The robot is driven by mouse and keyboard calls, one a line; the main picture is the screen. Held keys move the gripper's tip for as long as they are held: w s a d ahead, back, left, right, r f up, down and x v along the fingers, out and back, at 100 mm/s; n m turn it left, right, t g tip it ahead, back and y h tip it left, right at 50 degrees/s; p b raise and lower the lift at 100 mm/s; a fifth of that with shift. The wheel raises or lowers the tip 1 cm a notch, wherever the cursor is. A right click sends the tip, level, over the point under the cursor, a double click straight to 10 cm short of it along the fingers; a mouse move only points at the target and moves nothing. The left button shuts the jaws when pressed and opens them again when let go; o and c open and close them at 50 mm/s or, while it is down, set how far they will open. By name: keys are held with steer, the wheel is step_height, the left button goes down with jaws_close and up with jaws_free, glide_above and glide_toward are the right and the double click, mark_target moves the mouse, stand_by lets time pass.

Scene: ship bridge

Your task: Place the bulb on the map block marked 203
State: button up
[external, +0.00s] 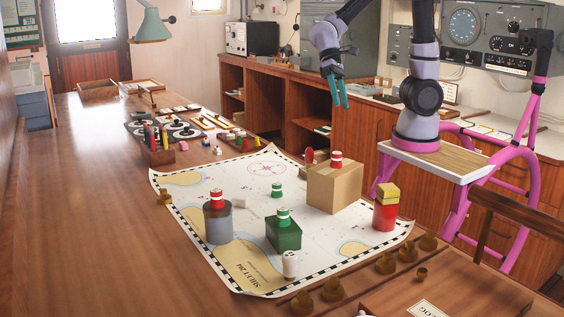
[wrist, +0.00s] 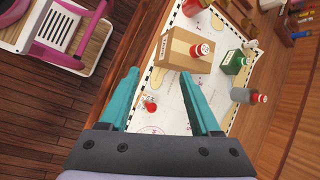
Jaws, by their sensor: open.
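My gripper (external: 340,103) is open and empty, raised in the air behind the chart; in the wrist view its teal fingers (wrist: 160,75) are spread. A small red rounded thing (external: 309,156), possibly the bulb, stands behind the tan box; it also shows in the wrist view (wrist: 151,107), near the chart's edge. A small white rounded thing (external: 289,264) at the chart's front edge also looks bulb-like. The tan box (external: 331,192), green box (external: 283,236), grey cylinder (external: 217,228) and red cylinder (external: 385,215) stand on the chart (external: 250,205). I cannot read 203 on any block.
Another striped green piece (external: 277,190) stands on the chart. Brown knobs (external: 331,289) line the front right. Trays of small items (external: 240,141) lie behind the chart. The table's left side is clear.

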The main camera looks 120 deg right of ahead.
steer(key=s+a+r+n+t+h, duration=0.4)
steer(key=s+a+r+n, duration=0.4)
steer(key=r, duration=0.4)
steer(key=shift+s+a+r+n+t+h, duration=0.3)
steer(key=shift+s+n+t, duration=0.15)
steer(key=shift+t, duration=0.35)
